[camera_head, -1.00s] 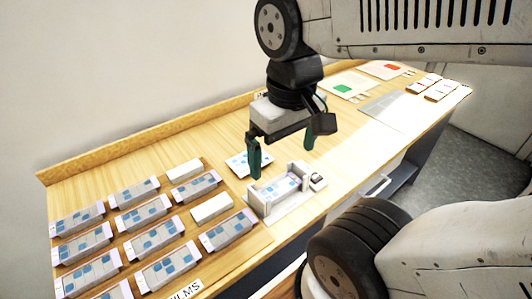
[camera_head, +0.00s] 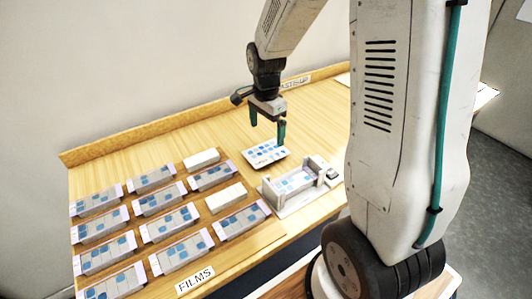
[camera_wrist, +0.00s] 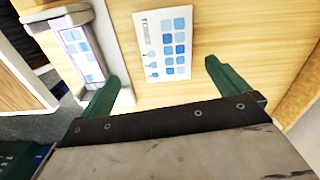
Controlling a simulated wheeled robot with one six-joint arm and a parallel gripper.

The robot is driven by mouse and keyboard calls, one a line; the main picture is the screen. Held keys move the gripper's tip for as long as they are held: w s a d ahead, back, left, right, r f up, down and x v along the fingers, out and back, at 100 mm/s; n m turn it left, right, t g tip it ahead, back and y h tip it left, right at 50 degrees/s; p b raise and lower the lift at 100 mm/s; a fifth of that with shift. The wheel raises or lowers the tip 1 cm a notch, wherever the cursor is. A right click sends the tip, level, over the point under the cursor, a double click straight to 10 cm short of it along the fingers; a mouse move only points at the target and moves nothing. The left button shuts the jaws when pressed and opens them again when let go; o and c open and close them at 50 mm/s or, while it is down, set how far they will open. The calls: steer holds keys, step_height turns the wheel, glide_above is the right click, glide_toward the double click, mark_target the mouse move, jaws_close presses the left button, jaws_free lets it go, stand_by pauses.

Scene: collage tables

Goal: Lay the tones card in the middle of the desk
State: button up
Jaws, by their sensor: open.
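The tones card (camera_head: 266,153) is white with rows of blue squares and lies flat on the wooden desk (camera_head: 120,160), behind the white holder. In the wrist view the card (camera_wrist: 164,44) shows its printed heading and lies just beyond the fingertips. My gripper (camera_head: 268,129) has two green fingers spread apart and empty. It hangs above the card, apart from it. In the wrist view the gripper (camera_wrist: 160,75) shows its fingers on either side of the card's near end.
A white holder (camera_head: 330,187) with a film strip in it stands just in front of the card. A raised ledge (camera_head: 150,131) runs along the back.

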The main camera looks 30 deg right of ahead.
mark_target(266, 152)
steer(key=shift+m, duration=0.6)
steer(key=f, duration=0.5)
steer(key=w+f, duration=0.1)
steer(key=f, duration=0.1)
steer(key=shift+d+f, duration=0.15)
steer(key=shift+f, duration=0.25)
steer(key=c, duration=0.9)
